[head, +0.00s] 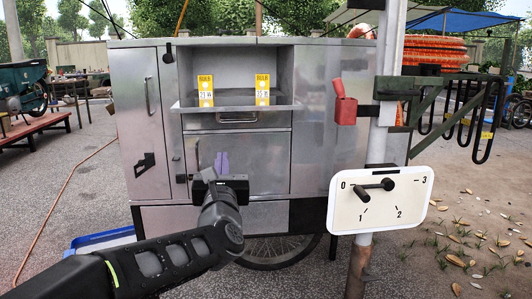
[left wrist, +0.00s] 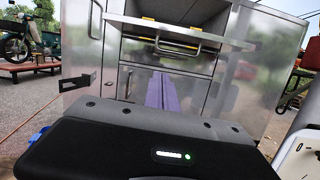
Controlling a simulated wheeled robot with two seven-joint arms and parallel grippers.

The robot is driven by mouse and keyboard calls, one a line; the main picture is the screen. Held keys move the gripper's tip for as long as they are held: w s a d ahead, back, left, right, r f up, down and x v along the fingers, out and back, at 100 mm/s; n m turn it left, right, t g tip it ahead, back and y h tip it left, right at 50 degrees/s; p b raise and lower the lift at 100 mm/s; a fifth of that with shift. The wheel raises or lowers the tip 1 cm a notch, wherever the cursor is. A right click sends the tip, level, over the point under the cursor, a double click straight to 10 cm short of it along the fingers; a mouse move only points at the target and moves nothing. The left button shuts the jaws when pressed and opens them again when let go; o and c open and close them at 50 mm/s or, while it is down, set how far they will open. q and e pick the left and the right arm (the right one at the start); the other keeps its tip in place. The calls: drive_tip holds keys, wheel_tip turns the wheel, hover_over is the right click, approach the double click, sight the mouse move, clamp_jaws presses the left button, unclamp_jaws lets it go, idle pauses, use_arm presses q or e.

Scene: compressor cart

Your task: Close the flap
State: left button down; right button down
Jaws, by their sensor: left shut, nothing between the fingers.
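The flap (head: 235,105) on the front of the metal cart stands out roughly level at the bottom of the upper opening. Its edge also shows in the left wrist view (left wrist: 185,33), seen from below. My left gripper (head: 221,163) is in front of the cart, below the flap and apart from it. Its purple fingers are closed together with nothing between them, and they also show in the left wrist view (left wrist: 161,92). They point toward the lower door (head: 262,165); whether they touch it I cannot tell. My right gripper is not in view.
Two yellow labels (head: 206,90) stand above the flap. A white dial panel (head: 380,198) on a pole (head: 388,90) and a red box (head: 344,103) are at the right. A blue and white bin (head: 100,240) lies low at the left. A wheel shows beneath the cart.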

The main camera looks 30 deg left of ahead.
use_arm(q)
drive_tip(key=shift+s+r+n, duration=0.15)
drive_tip(key=shift+r+n, duration=0.15)
drive_tip(key=shift+r, duration=0.15)
approach(221, 122)
drive_tip(key=w+a, duration=0.2)
drive_tip(key=w, duration=0.1)
wheel_tip(221, 122, up, 4)
drive_tip(key=shift+w+f, duration=0.15)
drive_tip(key=shift+p, duration=0.35)
